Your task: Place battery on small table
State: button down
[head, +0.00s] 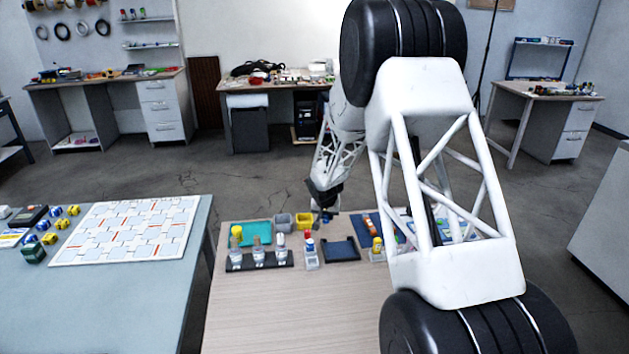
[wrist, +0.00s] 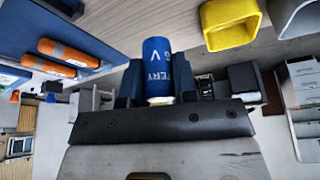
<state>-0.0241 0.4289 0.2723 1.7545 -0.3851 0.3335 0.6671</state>
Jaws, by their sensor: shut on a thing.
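A blue battery (wrist: 157,68) with white lettering is between the fingers of my gripper (wrist: 156,88) in the wrist view. My gripper is shut on it. In the head view my gripper (head: 325,212) is above the far edge of the wooden table (head: 290,315), near the yellow bin; the battery is too small there to make out clearly. Two tables are close by: this wooden one and a blue-grey one (head: 140,310) at the left. I cannot tell which is the small table.
A yellow bin (head: 304,220) and a grey bin (head: 283,220) stand by the gripper. A black rack (head: 240,265) holds several vials. Orange cylinders (wrist: 75,52) lie on a blue mat. A white grid board (head: 128,232) covers much of the left table. The wooden table's front is clear.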

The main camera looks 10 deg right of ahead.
jog(key=shift+s, duration=0.1)
jog(key=shift+s+a+m, duration=0.3)
jog(key=shift+s, duration=0.3)
jog(key=s+a+m, duration=0.1)
jog(key=s+m, duration=0.1)
jog(key=s, duration=0.3)
jog(key=s+a+m+g+h, duration=0.1)
jog(key=s+m, duration=0.1)
jog(key=s, duration=0.3)
jog(key=s+a+f+m+h, duration=0.1)
jog(key=s+m, duration=0.1)
jog(key=s, duration=0.3)
jog(key=shift+s+a+g, duration=0.3)
jog(key=shift+s+a, duration=0.05)
jog(key=shift+a, duration=0.05)
jog(key=s+m+g, duration=0.1)
jog(key=s+m, duration=0.1)
jog(key=s, duration=0.4)
jog(key=s+m+g, duration=0.1)
jog(key=s+m, duration=0.2)
jog(key=s, duration=0.4)
jog(key=s+m+h, duration=0.1)
jog(key=s+m, duration=0.2)
jog(key=s, duration=0.3)
jog(key=shift+s+a+f+g, duration=0.15)
jog(key=shift+a+f+g, duration=0.15)
jog(key=shift+g, duration=0.1)
jog(key=shift+w, duration=0.2)
send_over(317, 278)
jog(key=shift+f, duration=0.75)
